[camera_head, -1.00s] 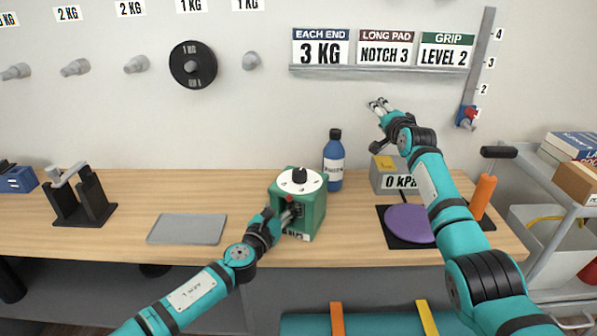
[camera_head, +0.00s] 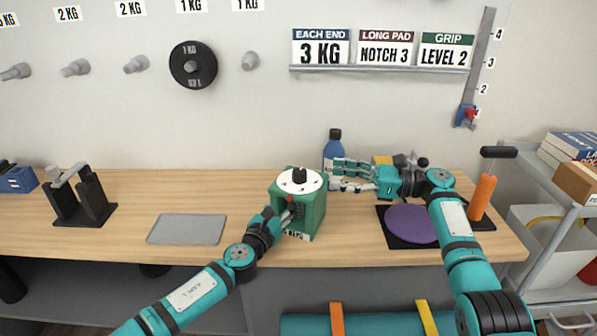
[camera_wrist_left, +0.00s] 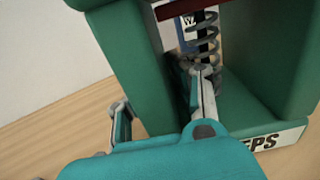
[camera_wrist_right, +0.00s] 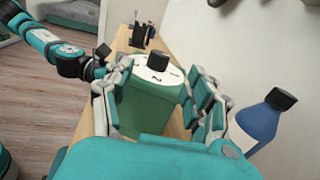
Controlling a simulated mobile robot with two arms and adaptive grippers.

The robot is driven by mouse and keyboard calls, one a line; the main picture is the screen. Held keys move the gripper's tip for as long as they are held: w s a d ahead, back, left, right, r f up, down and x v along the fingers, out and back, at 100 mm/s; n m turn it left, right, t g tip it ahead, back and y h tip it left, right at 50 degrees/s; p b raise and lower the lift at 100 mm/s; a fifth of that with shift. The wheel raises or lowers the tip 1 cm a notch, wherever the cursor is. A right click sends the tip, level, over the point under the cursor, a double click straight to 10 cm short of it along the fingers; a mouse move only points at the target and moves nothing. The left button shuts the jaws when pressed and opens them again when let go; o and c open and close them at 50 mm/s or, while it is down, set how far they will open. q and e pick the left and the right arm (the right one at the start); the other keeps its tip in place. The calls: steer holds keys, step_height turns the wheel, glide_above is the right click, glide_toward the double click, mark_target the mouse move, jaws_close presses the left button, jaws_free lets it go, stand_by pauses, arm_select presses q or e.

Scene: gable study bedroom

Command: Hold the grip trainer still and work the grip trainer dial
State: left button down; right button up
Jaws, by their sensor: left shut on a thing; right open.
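The grip trainer (camera_head: 309,219) is a green box standing on the bench, with a white round dial plate and a black dial knob (camera_head: 299,175) on top. My left gripper (camera_head: 288,212) is shut on the trainer's left wall, one finger inside the opening beside the spring (camera_wrist_left: 204,45). My right gripper (camera_head: 338,174) is open and empty, to the right of the trainer, in front of the blue bottle. In the right wrist view the trainer (camera_wrist_right: 145,108) and its knob (camera_wrist_right: 153,147) show between the open fingers, beyond the fingertips. The "GRIP LEVEL 2" sign (camera_head: 446,49) hangs on the wall.
The blue bottle (camera_head: 334,146) stands right behind my right fingers.

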mark_target(299, 171)
steer(key=a, duration=0.3)
steer(key=w+a, duration=0.1)
steer(key=a, duration=0.2)
steer(key=w+a, duration=0.1)
steer(key=a, duration=0.3)
jaws_close()
stand_by(0.4)
